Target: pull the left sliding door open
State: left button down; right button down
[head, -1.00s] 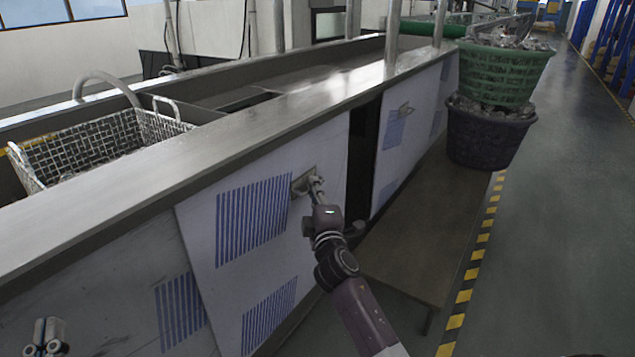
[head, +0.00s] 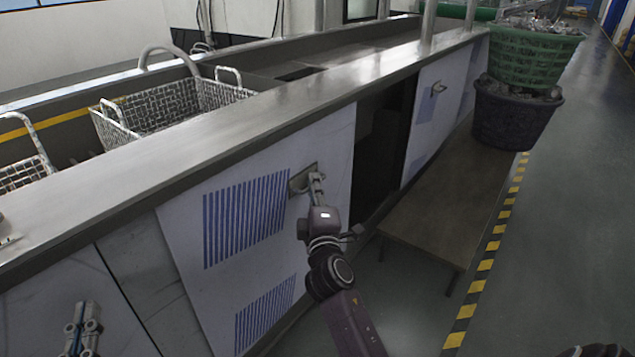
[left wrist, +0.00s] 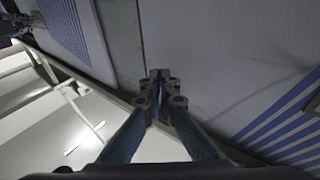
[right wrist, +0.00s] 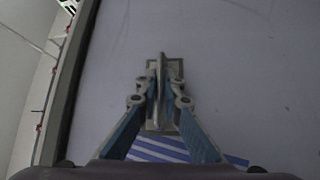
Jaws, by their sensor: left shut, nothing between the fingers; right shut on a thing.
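The left sliding door (head: 180,255) is a white panel with blue striped patches on the front of the steel tank counter. Its handle (head: 298,182) has a metal plate, and my right gripper (head: 316,186) is shut on it. The right wrist view shows the fingers (right wrist: 160,97) on either side of the upright handle (right wrist: 161,65). A dark opening (head: 382,135) lies right of this door, before the right door (head: 425,118) with its own handle. My left gripper (head: 82,328) is shut and empty at the lower left; it also shows in the left wrist view (left wrist: 159,80), before panels.
A low brown platform (head: 435,205) stands before the opening. A green basket (head: 530,58) sits on a dark tub (head: 515,115) at the right. Wire baskets (head: 175,105) are in the tank. The floor beyond the yellow-black tape (head: 485,270) is clear.

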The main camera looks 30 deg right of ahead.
jog(key=c, duration=2.4)
grip_release()
jog(key=v, duration=0.7)
jog(key=shift+s+a+f, duration=0.1)
jog(key=shift+s, duration=0.15)
jog(key=shift+f, duration=0.1)
